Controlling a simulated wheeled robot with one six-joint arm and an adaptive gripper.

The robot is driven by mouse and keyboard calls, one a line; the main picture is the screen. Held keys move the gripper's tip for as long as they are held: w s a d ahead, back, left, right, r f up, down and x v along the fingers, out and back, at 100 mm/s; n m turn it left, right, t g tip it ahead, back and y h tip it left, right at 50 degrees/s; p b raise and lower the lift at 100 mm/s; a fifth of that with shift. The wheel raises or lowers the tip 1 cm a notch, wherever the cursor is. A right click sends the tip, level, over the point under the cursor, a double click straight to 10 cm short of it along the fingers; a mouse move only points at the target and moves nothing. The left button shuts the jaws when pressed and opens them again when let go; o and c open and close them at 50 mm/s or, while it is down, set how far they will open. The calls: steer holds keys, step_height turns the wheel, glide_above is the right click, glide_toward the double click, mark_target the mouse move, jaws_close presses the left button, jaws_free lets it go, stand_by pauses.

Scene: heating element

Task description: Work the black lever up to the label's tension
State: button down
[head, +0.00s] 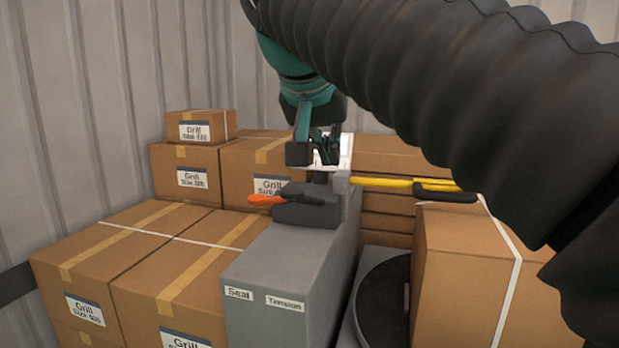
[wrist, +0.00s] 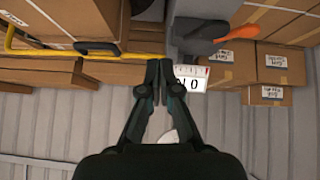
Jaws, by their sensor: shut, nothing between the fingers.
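A grey machine (head: 280,275) carries two small labels, "Seal" (head: 238,293) and "Tension" (head: 285,302). A white gauge with red marks and a "0" (wrist: 192,78) is partly behind my fingers.
Cardboard boxes (head: 180,265) stand close on the left, behind and at the right (head: 465,275). A round dark plate (head: 383,300) lies right of the machine. Corrugated metal walls (head: 80,110) enclose the place. My own arm hides much of the upper right.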

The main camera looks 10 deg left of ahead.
steer(key=s+a+r+m, duration=0.1)
steer(key=s+a+r, duration=0.1)
steer(key=a+r, duration=0.3)
steer(key=a, duration=0.3)
steer(key=shift+t, duration=0.4)
steer(key=shift+s, duration=0.1)
steer(key=b, duration=0.1)
glide_above(294, 188)
steer(key=s, duration=0.3)
step_height(294, 188, down, 7)
steer(key=shift+w+f, duration=0.1)
steer(key=shift+f, duration=0.05)
step_height(294, 188, down, 2)
steer(key=shift+f+b, duration=0.2)
steer(key=shift+b, duration=0.15)
steer(key=shift+f, duration=0.75)
